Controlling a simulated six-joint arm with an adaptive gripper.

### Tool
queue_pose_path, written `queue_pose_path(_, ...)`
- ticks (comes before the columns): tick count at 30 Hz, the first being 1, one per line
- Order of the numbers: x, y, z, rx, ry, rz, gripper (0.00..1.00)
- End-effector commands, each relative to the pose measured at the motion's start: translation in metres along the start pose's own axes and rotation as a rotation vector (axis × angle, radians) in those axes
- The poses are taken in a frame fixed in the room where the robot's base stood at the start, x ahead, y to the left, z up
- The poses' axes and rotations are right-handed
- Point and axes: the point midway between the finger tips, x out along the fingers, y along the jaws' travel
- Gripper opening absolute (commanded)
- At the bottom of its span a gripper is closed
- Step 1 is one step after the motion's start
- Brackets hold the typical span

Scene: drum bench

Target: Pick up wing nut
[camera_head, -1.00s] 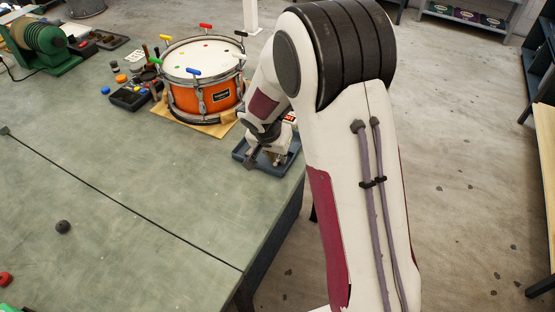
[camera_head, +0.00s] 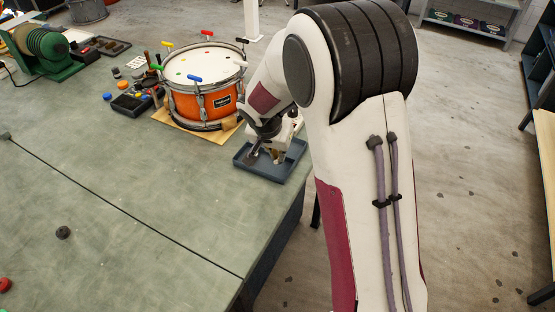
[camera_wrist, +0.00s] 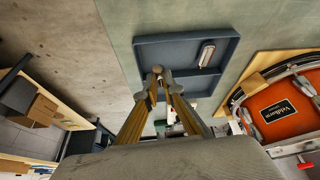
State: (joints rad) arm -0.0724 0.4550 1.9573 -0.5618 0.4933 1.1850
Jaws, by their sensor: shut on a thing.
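My gripper (camera_wrist: 160,76) is shut, its yellowish fingers drawn together at the tips over the blue-grey tray (camera_wrist: 228,35). A small grey piece (camera_wrist: 157,69) sits between the fingertips; it looks like the wing nut, but its wings are too small to make out. In the head view my gripper (camera_head: 264,153) is over the tray (camera_head: 285,173) at the bench corner, and the wing nut cannot be told apart there. Whether the piece touches the tray is unclear.
A silver oblong metal part (camera_wrist: 207,54) lies in a tray compartment. An orange drum (camera_head: 192,105) stands on a wooden board beside the tray, with coloured-handled keys around its rim. A black parts box (camera_head: 130,104) is further left. The bench's front left is mostly clear.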

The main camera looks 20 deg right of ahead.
Motion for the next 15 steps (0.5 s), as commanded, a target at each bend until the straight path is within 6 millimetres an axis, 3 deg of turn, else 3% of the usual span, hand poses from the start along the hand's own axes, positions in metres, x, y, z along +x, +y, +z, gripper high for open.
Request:
queue_pose_path(9,-0.043,-0.001,-0.018,0.001,0.003,-0.003,0.0)
queue_pose_path(15,-0.057,0.0,-0.024,0.001,0.001,-0.002,0.0)
